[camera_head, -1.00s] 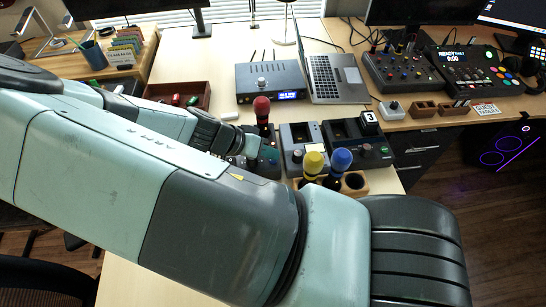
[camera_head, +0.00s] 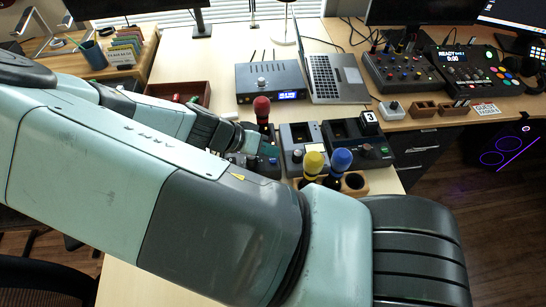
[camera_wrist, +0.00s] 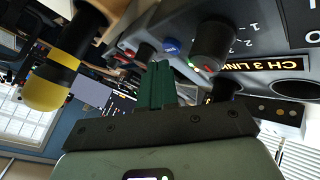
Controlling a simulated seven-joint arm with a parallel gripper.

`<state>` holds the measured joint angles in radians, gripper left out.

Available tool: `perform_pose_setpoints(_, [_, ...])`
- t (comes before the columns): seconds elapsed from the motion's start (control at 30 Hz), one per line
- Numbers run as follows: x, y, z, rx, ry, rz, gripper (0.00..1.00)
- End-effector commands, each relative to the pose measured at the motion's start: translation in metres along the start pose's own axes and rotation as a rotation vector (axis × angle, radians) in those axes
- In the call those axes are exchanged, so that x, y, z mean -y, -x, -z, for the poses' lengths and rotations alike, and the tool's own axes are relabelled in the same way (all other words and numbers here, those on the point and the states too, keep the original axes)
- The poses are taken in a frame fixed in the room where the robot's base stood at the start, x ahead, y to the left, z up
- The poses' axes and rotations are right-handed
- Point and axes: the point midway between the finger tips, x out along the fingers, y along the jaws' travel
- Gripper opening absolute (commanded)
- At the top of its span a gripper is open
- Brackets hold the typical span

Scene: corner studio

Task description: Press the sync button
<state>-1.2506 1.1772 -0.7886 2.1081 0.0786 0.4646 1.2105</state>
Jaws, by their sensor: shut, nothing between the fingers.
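My gripper (camera_head: 250,140) shows in the head view beside the red-topped microphone (camera_head: 262,108), over a dark control unit (camera_head: 264,166). In the wrist view its green fingers (camera_wrist: 161,72) are shut with nothing between them. Just past the fingertips, a unit's panel (camera_wrist: 256,32) carries a blue button (camera_wrist: 172,46), a red button (camera_wrist: 146,51) and a black knob (camera_wrist: 212,44). The tips look close to the buttons, but I cannot tell whether they touch. No sync label is readable, so I cannot tell which button is sync.
A yellow-topped microphone (camera_head: 313,163) and a blue-topped one (camera_head: 341,160) stand in a wooden holder (camera_head: 355,183) at the front right. Two docking units (camera_head: 301,136) (camera_head: 349,132) stand right of the gripper.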

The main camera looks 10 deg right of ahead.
Motion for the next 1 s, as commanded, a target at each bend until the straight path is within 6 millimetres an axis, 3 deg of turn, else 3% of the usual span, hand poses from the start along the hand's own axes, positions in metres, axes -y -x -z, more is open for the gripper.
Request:
perform_pose_setpoints(0.53, [-0.026, 0.037, 0.026, -0.001, -0.001, 0.001, 0.00])
perform_pose_setpoints(1.0, [-0.029, 0.040, 0.029, 0.000, 0.000, 0.000, 0.00])
